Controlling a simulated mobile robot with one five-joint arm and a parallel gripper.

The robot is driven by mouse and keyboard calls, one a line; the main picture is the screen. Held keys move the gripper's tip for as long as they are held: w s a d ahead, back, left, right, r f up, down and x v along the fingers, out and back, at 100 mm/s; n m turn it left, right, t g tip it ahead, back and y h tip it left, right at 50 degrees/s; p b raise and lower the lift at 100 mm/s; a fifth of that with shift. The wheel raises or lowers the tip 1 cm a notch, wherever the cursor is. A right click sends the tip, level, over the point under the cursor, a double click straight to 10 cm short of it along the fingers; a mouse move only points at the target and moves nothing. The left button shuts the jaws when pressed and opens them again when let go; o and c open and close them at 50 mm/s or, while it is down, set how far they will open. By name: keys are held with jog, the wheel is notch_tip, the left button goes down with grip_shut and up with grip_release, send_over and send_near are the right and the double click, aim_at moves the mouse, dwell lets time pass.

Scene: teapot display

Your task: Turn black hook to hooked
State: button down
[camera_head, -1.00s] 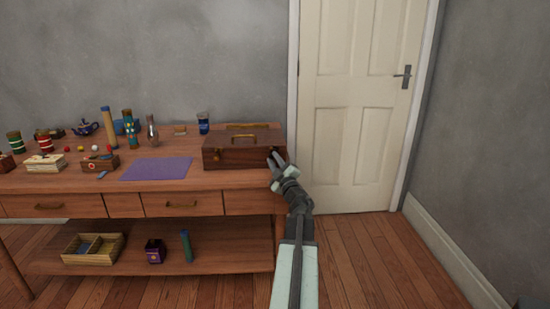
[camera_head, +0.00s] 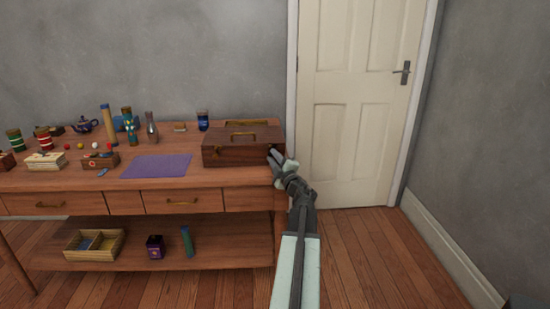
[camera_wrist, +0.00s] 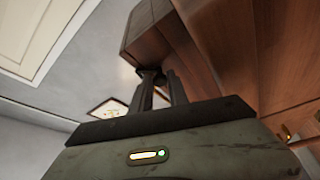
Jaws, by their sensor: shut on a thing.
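A dark brown wooden box (camera_head: 228,155) with brass handles sits at the right end of the table. My gripper (camera_head: 272,157) reaches up to the box's right front corner in the head view. In the wrist view my gripper's two dark fingers (camera_wrist: 161,82) are at the edge of the box (camera_wrist: 150,32), close around a small dark piece. That piece seems to be the black hook, but it is mostly hidden between the fingertips, so its position cannot be told.
The wooden table (camera_head: 60,183) holds a purple mat (camera_head: 157,166), a blue teapot (camera_head: 85,125), bottles and small boxes left of the wooden box. A white door (camera_head: 357,120) stands behind my arm. Floor (camera_head: 385,250) to the right is free.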

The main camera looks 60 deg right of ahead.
jog(key=c, duration=1.3)
grip_release()
jog(key=shift+w+a, duration=0.2)
jog(key=shift+s+d, duration=0.1)
jog(key=b+v, duration=0.1)
jog(key=v, duration=0.6)
jog(key=shift+s+a, duration=0.2)
jog(key=shift+s, duration=0.15)
